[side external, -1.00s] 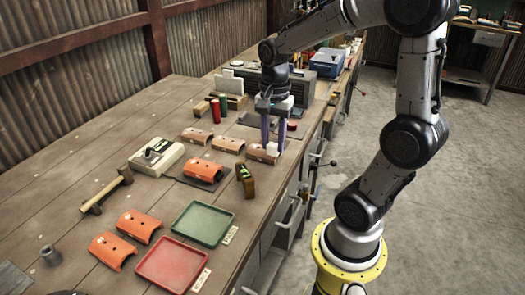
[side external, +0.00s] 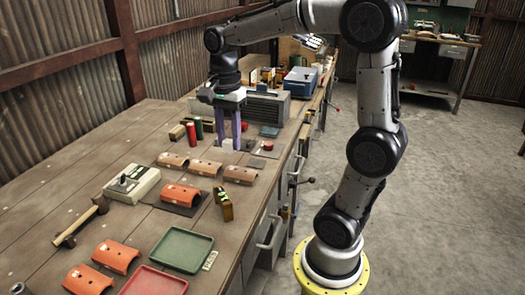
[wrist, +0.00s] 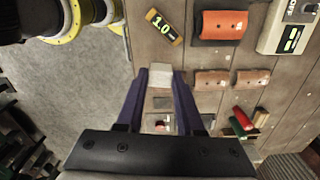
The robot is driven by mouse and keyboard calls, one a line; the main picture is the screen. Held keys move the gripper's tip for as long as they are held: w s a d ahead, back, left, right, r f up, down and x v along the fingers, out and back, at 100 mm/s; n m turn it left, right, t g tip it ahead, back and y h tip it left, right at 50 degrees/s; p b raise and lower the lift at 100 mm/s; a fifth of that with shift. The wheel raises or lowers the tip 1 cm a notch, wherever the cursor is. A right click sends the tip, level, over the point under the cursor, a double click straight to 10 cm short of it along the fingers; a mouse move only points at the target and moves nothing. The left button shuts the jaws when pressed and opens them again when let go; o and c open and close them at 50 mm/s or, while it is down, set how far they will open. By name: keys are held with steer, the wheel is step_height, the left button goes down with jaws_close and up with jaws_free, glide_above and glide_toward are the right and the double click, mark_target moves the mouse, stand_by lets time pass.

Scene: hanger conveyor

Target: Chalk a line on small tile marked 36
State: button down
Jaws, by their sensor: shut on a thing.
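My gripper (side external: 229,143) is shut on a small white block (wrist: 160,75), which looks like chalk. It holds the block behind the row of small tan tiles, apart from them. The side view shows a left tile (side external: 172,160), a middle tile (side external: 205,168) and a right tile (side external: 240,174). The wrist view shows two of them, one nearer (wrist: 212,78) and one farther right (wrist: 252,78); the block seems to hide the third. The markings are too small to read, so I cannot tell which is 36 or whether any has a chalk line.
A large orange tile (side external: 180,194) lies on a dark mat, with others in front.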

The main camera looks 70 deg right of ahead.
steer(key=w+a+f, duration=0.1)
steer(key=w+f, duration=0.1)
steer(key=w, duration=0.4)
steer(key=n, duration=0.1)
glide_above(192, 193)
step_height(192, 193, down, 4)
steer(key=shift+w+f, duration=0.2)
steer(key=shift+f, duration=2.4)
steer(key=shift+f, duration=0.65)
steer(key=shift+w, duration=0.15)
steer(key=shift+w, duration=0.65)
steer(key=shift+s, duration=0.15)
steer(key=shift+s+f, duration=0.1)
steer(key=shift+s, duration=0.65)
